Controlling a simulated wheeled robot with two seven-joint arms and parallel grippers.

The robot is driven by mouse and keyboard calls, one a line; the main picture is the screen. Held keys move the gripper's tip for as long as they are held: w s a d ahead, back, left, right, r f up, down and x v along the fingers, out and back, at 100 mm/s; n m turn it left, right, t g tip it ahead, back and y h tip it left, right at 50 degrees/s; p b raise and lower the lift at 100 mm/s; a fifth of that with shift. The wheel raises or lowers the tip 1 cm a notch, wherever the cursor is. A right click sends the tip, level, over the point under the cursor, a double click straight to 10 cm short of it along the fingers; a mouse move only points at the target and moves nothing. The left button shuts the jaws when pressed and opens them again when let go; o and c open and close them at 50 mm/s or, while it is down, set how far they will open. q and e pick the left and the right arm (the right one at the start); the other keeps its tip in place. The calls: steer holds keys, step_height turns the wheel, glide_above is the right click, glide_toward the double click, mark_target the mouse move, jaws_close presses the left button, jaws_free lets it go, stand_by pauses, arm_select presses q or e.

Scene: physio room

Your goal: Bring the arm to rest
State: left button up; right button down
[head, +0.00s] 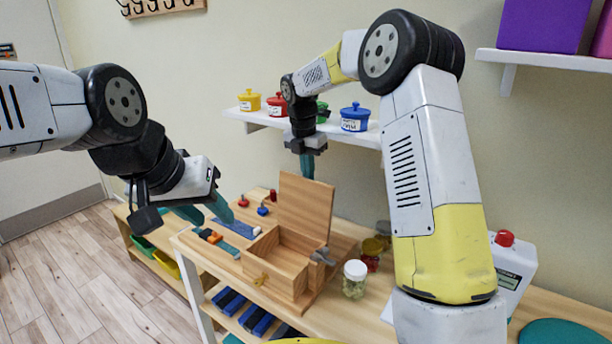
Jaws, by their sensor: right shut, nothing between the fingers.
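My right gripper (307,170) points down with its teal fingers together, above and behind the wooden box (277,268) with its raised lid (305,208). It holds nothing, and its arm arches in from the right. The raised lid partly overlaps the fingertips in the picture. My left gripper (212,216) reaches in from the left with its two teal fingers apart. It is over the left end of the table, near a blue strip (233,228), and nothing shows between its fingers.
A wall shelf (370,136) with several coloured pots stands behind my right gripper. Another shelf (545,60) is at upper right. Floor is clear at left.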

steer(key=s+d+r+m+t, duration=0.1)
steer(key=s+d+r+m, duration=0.1)
steer(key=s+r+m, duration=0.3)
steer(key=s+d+r, duration=0.1)
steer(key=s+r, duration=0.1)
steer(key=r, duration=0.5)
steer(key=s+d+f+m+t+y, duration=0.1)
steer(key=s+d+m, duration=0.3)
steer(key=s+m, duration=0.7)
steer(key=s+d+f+m+t+y, duration=0.1)
steer(key=s+d+m+t+y, duration=0.1)
steer(key=s+m, duration=1)
steer(key=s+d+t, duration=0.1)
steer(key=s, duration=0.2)
steer(key=shift+d+f, duration=0.35)
steer(key=shift+d, duration=0.05)
